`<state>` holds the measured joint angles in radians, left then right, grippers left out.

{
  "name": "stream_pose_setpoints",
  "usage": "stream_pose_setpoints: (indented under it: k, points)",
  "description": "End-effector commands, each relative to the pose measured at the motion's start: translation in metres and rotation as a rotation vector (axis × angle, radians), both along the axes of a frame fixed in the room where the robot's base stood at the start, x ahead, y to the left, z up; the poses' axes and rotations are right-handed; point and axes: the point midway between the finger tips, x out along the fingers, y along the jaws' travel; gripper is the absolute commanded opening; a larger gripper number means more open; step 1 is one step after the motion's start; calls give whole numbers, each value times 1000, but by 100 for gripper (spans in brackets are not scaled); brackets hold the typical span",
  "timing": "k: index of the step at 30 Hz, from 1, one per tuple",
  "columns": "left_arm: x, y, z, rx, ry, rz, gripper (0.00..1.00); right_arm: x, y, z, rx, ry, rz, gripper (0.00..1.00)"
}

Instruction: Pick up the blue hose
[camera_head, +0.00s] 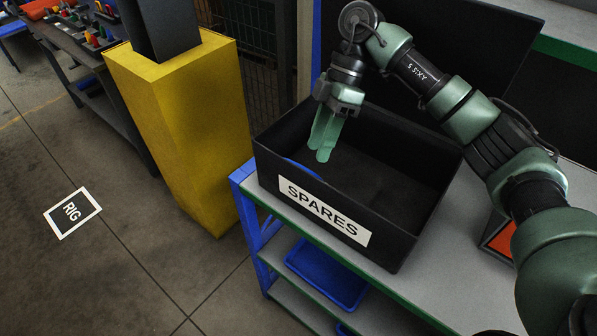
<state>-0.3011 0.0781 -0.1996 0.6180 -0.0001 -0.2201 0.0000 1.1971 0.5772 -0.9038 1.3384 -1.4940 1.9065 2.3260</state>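A black bin labelled SPARES (408,240) stands on the grey bench top. Inside it, behind the near left wall, a small blue curved piece (301,166) shows; it may be the blue hose, and most of it is hidden by the wall. My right gripper (321,153) hangs over the bin with its green fingers pointing down, a little right of and above the blue piece in the picture. Nothing shows between the fingers, which overlap in this view, so their gap is unclear. My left gripper is not in view.
A yellow pillar (190,130) stands left of the bench. A blue tray (327,276) lies on the shelf below. An orange-faced box (499,240) sits on the bench at right.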

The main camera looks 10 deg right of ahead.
Motion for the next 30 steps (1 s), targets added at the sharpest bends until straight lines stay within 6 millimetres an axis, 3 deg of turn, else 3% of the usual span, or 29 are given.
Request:
stream_pose_setpoints:
  k: [6,12,18,19,23,30]
  points:
    - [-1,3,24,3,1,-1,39,-5,15,-25,1,5,2,40]
    - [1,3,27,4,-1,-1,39,-10,21,-44,1,1,3,40]
    - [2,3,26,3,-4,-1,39,-10,21,-45,1,-1,2,40]
    - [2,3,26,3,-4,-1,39,-10,21,-45,1,-1,2,37]
    - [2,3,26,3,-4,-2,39,-10,21,-45,1,-1,2,1]
    - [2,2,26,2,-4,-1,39,-9,21,-45,1,-2,1,0]
